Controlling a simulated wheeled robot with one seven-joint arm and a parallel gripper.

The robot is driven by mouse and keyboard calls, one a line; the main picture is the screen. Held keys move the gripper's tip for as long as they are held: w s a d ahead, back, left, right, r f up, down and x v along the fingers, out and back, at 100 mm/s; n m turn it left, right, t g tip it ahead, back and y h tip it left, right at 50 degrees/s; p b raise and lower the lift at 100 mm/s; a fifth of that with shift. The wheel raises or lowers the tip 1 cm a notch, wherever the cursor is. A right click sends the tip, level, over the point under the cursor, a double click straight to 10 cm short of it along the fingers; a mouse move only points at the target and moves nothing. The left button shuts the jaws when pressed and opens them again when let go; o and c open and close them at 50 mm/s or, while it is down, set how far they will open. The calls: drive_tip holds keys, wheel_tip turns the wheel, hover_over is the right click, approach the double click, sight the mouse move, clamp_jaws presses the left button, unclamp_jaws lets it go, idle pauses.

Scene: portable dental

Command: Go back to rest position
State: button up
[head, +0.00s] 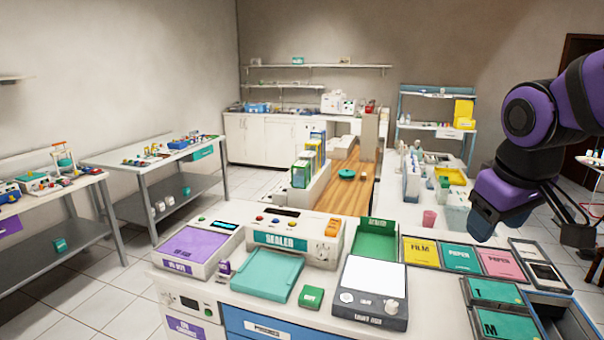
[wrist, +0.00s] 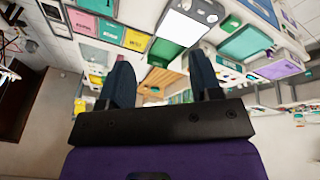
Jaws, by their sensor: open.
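My arm comes in from the right edge of the head view, purple and black. My gripper (head: 487,222) hangs above the right part of the white counter, over the paper bins. In the wrist view my gripper (wrist: 162,82) shows its two dark blue fingers spread wide apart. Nothing is between the fingers, and it is open and empty. The wrist view looks tilted, with the counter things appearing in its upper part. In the head view the fingers overlap, so the gap between them is hidden.
The counter holds a sealer (head: 292,238), a light box (head: 373,290), a green tray (head: 376,240), a film bin (head: 421,251) and a pink paper bin (head: 500,262). A pink cup (head: 429,219) stands left of my gripper. Open floor (head: 125,290) lies to the left.

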drive_tip(key=s+d+r+m+t+y, duration=0.1)
drive_tip(key=s+r+m, duration=0.2)
drive_tip(key=s, duration=0.7)
drive_tip(key=shift+s+t, duration=0.3)
drive_tip(key=shift+s, duration=0.1)
